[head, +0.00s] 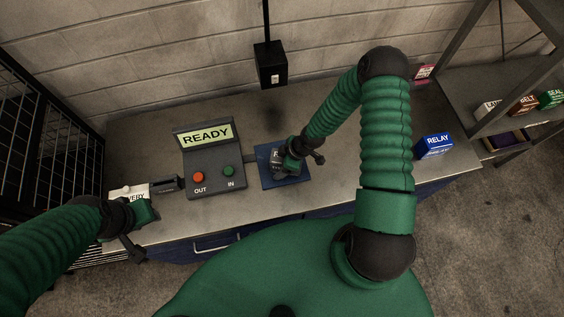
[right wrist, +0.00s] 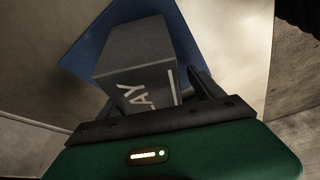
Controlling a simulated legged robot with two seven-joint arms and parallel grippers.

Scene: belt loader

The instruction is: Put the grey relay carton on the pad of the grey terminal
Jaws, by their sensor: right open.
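The grey relay carton (head: 279,161) rests on the blue pad (head: 291,182) to the right of the grey terminal (head: 212,180). The terminal's screen reads READY; it has a red OUT button and a green IN button. In the right wrist view the carton (right wrist: 138,52) shows white lettering ending in AY, with the blue pad (right wrist: 82,58) beneath. My right gripper (head: 300,156) is open, with its fingers on either side of the carton's near end. My left gripper (head: 136,230) is at the left by a white box (head: 130,191); its jaws are unclear.
A blue RELAY carton (head: 434,146) stands at the bench's right end. A shelf at the right holds a brown BELT carton (head: 523,105), a green SEAL carton (head: 551,98) and others. A black box (head: 270,65) hangs at the wall. A black mesh rack stands left.

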